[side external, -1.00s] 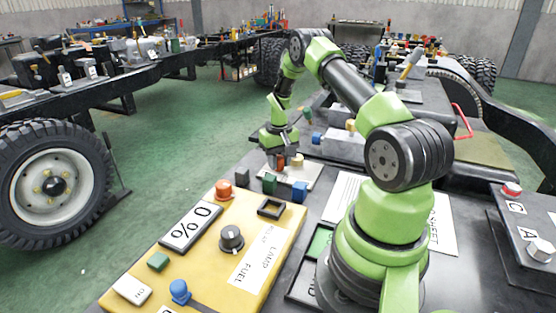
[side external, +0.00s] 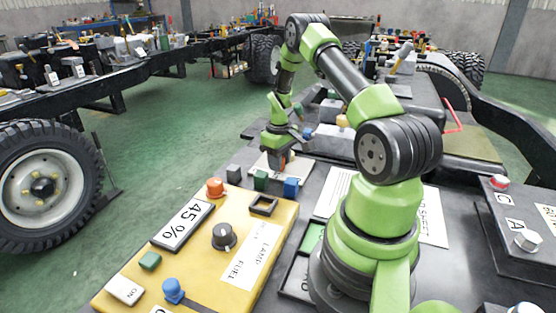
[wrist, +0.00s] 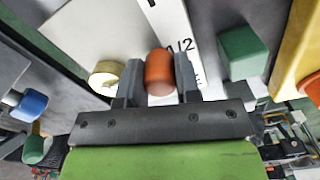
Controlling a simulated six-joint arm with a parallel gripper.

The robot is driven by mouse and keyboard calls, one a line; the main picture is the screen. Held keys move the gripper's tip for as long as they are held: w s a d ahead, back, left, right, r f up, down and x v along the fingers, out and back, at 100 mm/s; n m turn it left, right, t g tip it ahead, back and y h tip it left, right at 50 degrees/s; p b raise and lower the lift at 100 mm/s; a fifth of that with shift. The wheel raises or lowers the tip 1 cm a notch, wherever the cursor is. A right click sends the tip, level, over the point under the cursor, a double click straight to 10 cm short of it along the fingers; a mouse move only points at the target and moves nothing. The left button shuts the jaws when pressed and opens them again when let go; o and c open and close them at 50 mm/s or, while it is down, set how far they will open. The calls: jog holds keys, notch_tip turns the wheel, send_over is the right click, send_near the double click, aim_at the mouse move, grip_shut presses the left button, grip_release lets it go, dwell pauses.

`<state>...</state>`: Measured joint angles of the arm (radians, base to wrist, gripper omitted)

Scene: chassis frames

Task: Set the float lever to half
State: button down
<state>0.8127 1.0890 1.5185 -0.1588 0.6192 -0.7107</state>
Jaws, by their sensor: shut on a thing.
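The float lever's orange knob (wrist: 159,72) stands between the two fingers of my gripper (wrist: 159,84) in the wrist view, and the gripper is shut on it. The knob is close to the "1/2" mark. In the side view my gripper (side external: 284,152) is low over the light plate (side external: 262,167) at the panel's far end, and it largely hides the lever. The display (side external: 183,226) on the yellow panel reads 45 %.
The yellow panel (side external: 150,275) carries a black dial (side external: 223,237), an orange button (side external: 215,187) and a blue knob (side external: 173,290). A cream round knob (wrist: 104,76) is just left of my fingers.

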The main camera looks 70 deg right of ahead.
jog(key=c, duration=0.8)
grip_release()
notch_tip(320, 180, up, 10)
